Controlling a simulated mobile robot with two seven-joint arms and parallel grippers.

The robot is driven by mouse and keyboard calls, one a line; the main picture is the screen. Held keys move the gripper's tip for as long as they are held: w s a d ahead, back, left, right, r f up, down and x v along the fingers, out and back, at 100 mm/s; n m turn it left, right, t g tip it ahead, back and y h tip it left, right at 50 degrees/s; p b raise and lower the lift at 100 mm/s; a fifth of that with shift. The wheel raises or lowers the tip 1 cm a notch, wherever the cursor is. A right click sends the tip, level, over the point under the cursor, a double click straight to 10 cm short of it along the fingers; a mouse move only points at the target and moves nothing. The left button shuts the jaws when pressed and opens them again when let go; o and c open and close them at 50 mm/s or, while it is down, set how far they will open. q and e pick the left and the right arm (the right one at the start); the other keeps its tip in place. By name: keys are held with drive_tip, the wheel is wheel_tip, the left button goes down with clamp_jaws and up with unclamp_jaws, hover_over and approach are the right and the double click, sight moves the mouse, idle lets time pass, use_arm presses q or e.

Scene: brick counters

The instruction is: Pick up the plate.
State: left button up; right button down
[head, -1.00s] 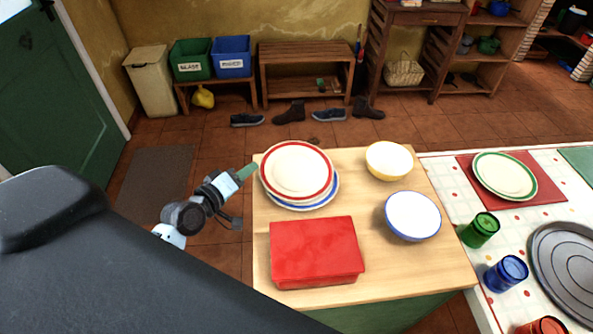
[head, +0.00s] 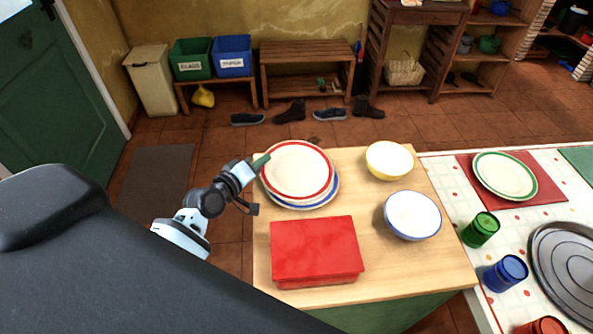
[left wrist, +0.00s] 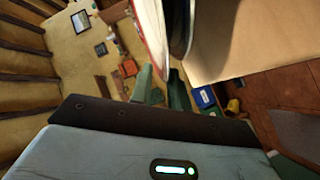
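A cream plate with a red rim (head: 297,170) lies on top of a blue-rimmed plate (head: 316,203) at the back left of the wooden counter. Another plate, cream with a green rim (head: 504,175), lies on a red mat to the right. My left gripper (head: 262,161) is at the upper left edge of the stack, its green fingers by the red rim. In the left wrist view the two fingers (left wrist: 162,90) stand apart, with the plate edges (left wrist: 158,30) just beyond them near the gap. Contact is not clear. My right gripper is not in view.
A red box (head: 316,250) lies in front of the stack. A yellow bowl (head: 389,160) and a blue-rimmed white bowl (head: 413,215) stand to its right. Green (head: 481,229) and blue (head: 507,272) cups stand on the tiled counter.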

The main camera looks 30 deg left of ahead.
use_arm(q)
clamp_jaws()
drive_tip(key=shift+r, duration=0.15)
